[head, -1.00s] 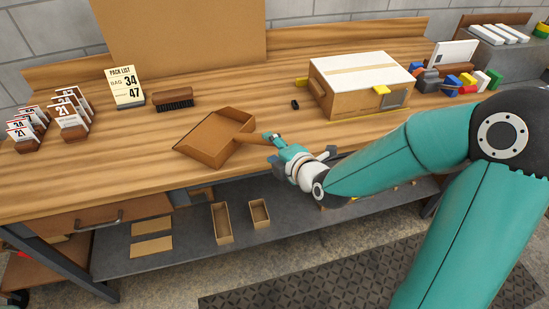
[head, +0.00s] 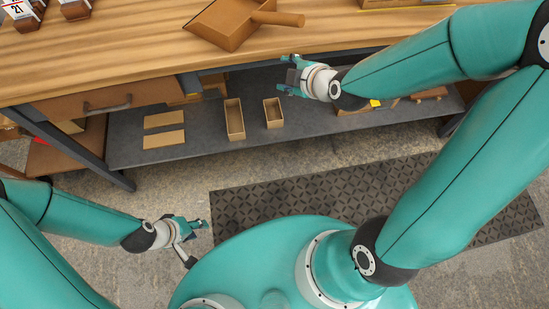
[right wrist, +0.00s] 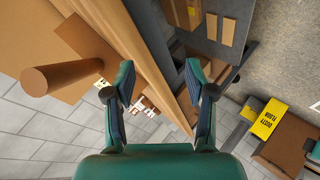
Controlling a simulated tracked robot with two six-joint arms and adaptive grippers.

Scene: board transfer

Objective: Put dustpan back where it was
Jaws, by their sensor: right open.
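The brown dustpan (head: 222,22) lies on the wooden workbench near its front edge, its round handle (head: 280,18) pointing right. In the right wrist view the handle (right wrist: 62,77) is left of the fingers, outside the jaws. My right gripper (head: 287,75) is open and empty, in front of the bench's edge and below the handle; both fingers show apart in the right wrist view (right wrist: 162,85). My left gripper (head: 198,242) hangs low over the floor, well away from the bench, its fingers apart with nothing between them.
The bench's front edge (head: 160,84) runs between my right gripper and the dustpan. A grey lower shelf (head: 205,140) holds two small open boxes (head: 235,120) and flat brown pieces (head: 163,129). Card holders (head: 75,8) stand at the upper left. A dark mat (head: 300,190) covers the floor.

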